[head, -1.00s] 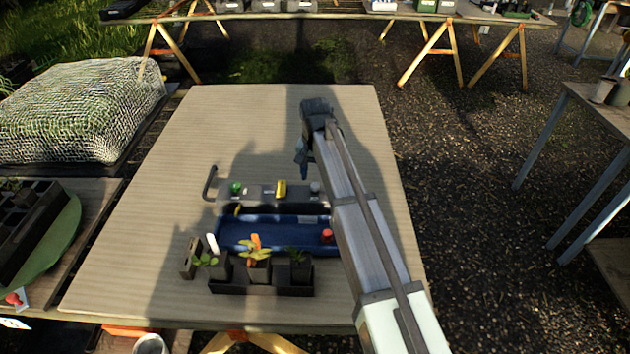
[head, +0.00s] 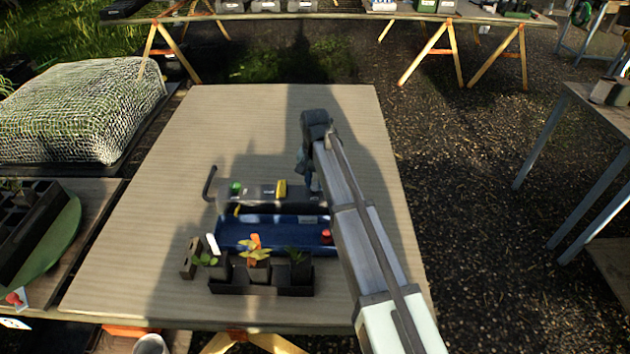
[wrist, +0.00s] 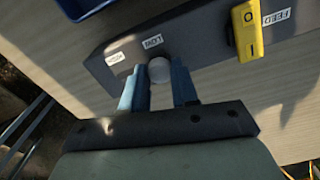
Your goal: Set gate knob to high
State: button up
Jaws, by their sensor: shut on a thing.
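The grey control box (head: 229,197) stands on the wooden table (head: 165,150), with the gate knob at its right end. In the wrist view the gate knob (wrist: 158,71) is a round pale grey cap between the blue fingers of my gripper (wrist: 156,88). My gripper is shut on it. Two small white labels, low (wrist: 152,42) and high (wrist: 115,58), sit on the box beside the knob and appear upside down. In the head view my gripper (head: 309,184) hides the knob. No pointer on the knob is clear.
A yellow switch (wrist: 247,27) with a feed label stands next to the knob. In front are a blue tray (head: 235,233), a red knob (head: 327,237) and potted plants (head: 257,268). The table's far half is clear.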

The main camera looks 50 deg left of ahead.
grip_shut()
jog(key=shift+w+d, duration=1.9)
jog(key=shift+w, duration=0.05)
jog(key=o, duration=0.6)
grip_release()
notch_tip(320, 180, up, 14)
jog(key=shift+f, duration=0.1)
